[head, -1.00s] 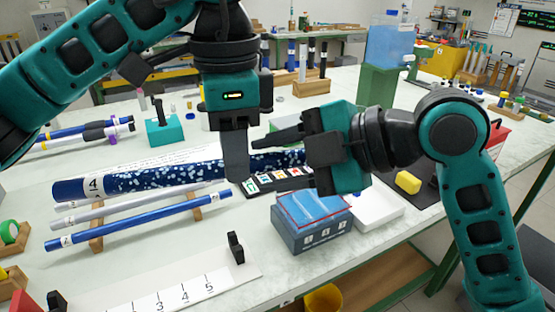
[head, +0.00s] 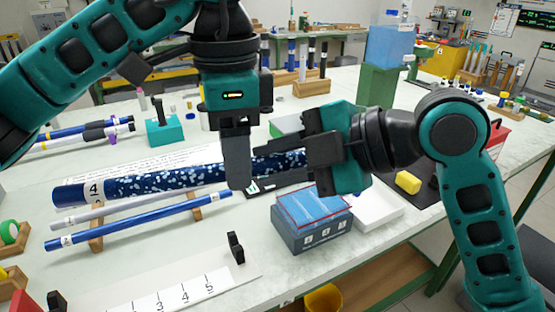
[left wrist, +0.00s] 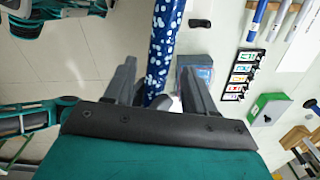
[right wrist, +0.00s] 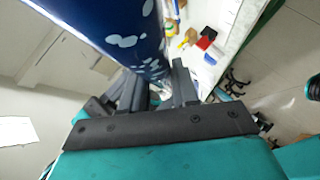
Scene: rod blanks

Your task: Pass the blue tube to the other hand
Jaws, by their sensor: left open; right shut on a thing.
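The blue tube (head: 150,182) is thick, dark blue with white speckles, and has a white end band marked 4. It is held level above the table in the head view. My right gripper (head: 264,168) is shut on it near its right end. My left gripper (head: 238,180) points down at the tube just left of the right one. Its jaws are open, and in the left wrist view the tube (left wrist: 163,40) passes between its fingers with gaps at the sides. The tube also fills the upper left of the right wrist view (right wrist: 125,35). Its far end is partly hidden by my grippers.
Below the tube, a plain blue rod (head: 130,224) and a pale rod (head: 125,207) lie on wooden supports. A blue-grey box (head: 312,232) and a white tray (head: 378,212) stand below right. A numbered white strip (head: 185,285) lies in front.

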